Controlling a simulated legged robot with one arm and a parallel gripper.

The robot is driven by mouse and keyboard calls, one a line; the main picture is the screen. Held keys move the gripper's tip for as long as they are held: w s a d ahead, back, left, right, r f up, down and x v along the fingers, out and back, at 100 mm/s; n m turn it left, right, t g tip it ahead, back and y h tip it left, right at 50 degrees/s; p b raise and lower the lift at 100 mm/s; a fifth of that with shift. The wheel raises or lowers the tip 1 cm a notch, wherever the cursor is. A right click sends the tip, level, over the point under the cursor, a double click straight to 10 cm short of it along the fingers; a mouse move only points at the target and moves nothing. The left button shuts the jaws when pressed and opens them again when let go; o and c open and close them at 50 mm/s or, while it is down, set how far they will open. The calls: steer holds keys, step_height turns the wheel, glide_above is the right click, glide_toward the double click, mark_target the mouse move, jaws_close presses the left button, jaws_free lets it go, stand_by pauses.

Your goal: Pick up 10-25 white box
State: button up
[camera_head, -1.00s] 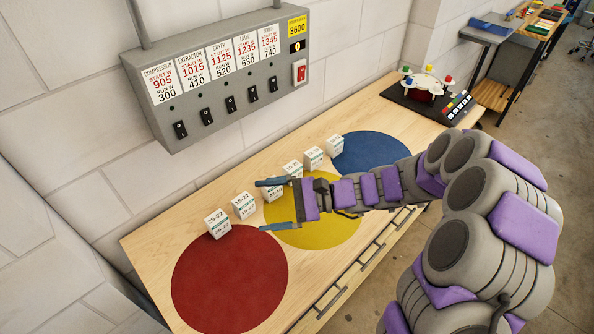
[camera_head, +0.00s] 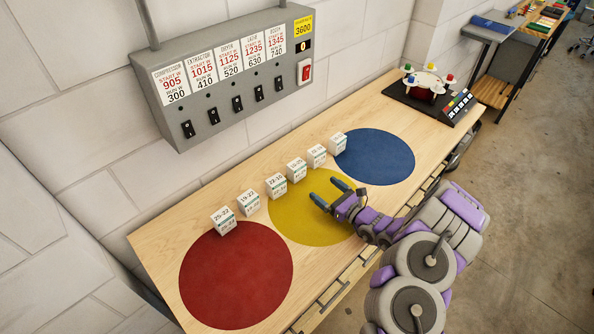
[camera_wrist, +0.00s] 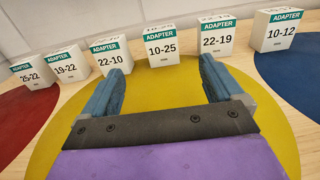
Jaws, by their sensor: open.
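The 10-25 white box (camera_head: 296,170) stands upright in the row along the back of the bench, at the yellow circle's (camera_head: 290,226) far edge. In the wrist view, the 10-25 box (camera_wrist: 162,50) shows its green ADAPTER band and lies beyond the fingertips, between them as seen. My gripper (camera_head: 324,189) is over the yellow circle. It also shows in the wrist view (camera_wrist: 158,68), open and empty, apart from the box.
The 22-10 box (camera_wrist: 111,56) and 22-19 box (camera_wrist: 217,36) flank it closely. Other boxes include 19-22 (camera_head: 248,203), 25-22 (camera_head: 223,221) and 10-12 (camera_head: 338,143). A grey switch panel (camera_head: 225,128) hangs on the wall above. The red circle (camera_head: 236,275) is clear.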

steer(key=b, duration=0.2)
glide_toward(295, 165)
steer(key=w, duration=0.1)
steer(key=w+a+f, duration=0.1)
steer(key=w, duration=0.1)
steer(key=w+a, duration=0.1)
steer(key=shift+w+a+f, duration=0.15)
steer(key=shift+w+f, duration=0.1)
steer(key=shift+w, duration=0.05)
steer(key=shift+w+a, duration=0.25)
steer(key=shift+a, duration=0.4)
steer(key=b+x, duration=0.1)
steer(key=x, duration=0.3)
steer(key=shift+a+b, duration=0.2)
steer(key=shift+b, duration=0.1)
steer(key=shift+w, duration=0.35)
steer(key=shift+r, duration=0.1)
steer(key=shift+a, duration=0.25)
steer(key=c, duration=0.6)
steer(key=shift+d, duration=0.1)
steer(key=c, duration=0.5)
